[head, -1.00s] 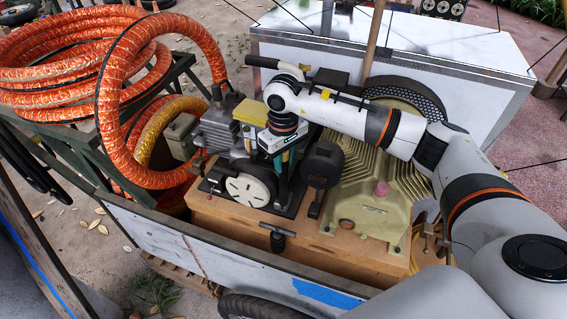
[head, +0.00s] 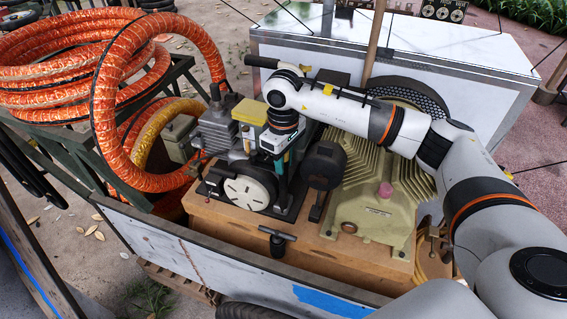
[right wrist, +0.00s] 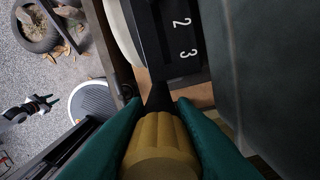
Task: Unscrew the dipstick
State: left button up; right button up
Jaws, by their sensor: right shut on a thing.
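The dipstick's yellow ribbed knob (right wrist: 162,140) fills the lower middle of the right wrist view, with a dark tapered part beyond it. My right gripper (right wrist: 165,125) has its teal fingers closed on either side of the knob. In the head view my right gripper (head: 282,168) points down among the machine parts, between the round white-faced part and the black round part. The knob is hidden there. My left gripper (right wrist: 44,104) shows small at the left of the right wrist view, its dark prongs apart and empty; it is outside the head view.
The olive finned compressor housing (head: 375,210) is right of my gripper. A round white-faced part (head: 246,190) is close on its left. A black T-handle (head: 277,240) stands at the wooden base's front. Orange hose coils (head: 70,75) lie left; a white box (head: 440,50) is behind.

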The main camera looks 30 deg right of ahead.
jog(key=o, duration=1)
jog(key=shift+o, duration=0.5)
jog(key=shift+o, duration=1.2)
jog(key=shift+r, duration=0.1)
